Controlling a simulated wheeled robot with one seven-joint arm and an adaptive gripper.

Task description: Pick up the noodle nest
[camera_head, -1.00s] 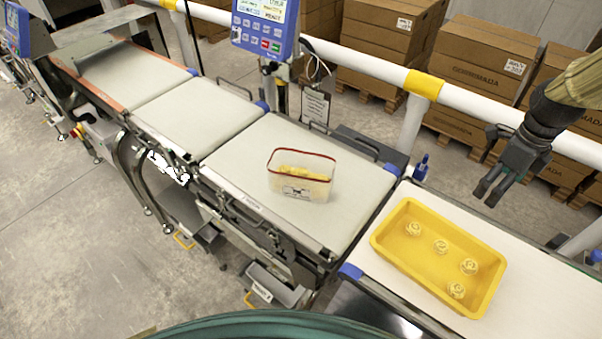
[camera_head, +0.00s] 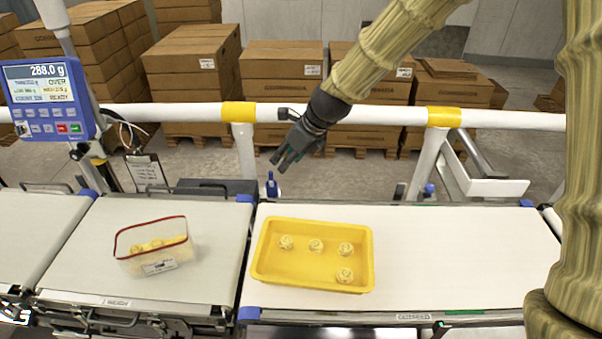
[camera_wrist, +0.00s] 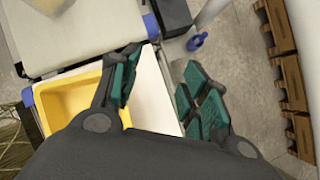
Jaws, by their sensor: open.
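Several pale yellow noodle nests lie apart in the yellow tray (camera_head: 262,262) on the white belt, among them a back-left nest (camera_head: 286,242), a back-middle nest (camera_head: 316,245) and a front-right nest (camera_head: 344,275). My gripper (camera_head: 280,165) is above and behind the tray, near the rail, with empty jaws. In the wrist view my gripper (camera_wrist: 158,90) has its green-padded fingers spread apart, and part of the yellow tray (camera_wrist: 65,105) shows at left. No nest is visible in the wrist view.
A clear red-rimmed tub (camera_head: 157,247) with yellow contents stands on the weighing belt at left. A white rail (camera_head: 385,115) runs behind the belts. The white belt right of the tray is clear.

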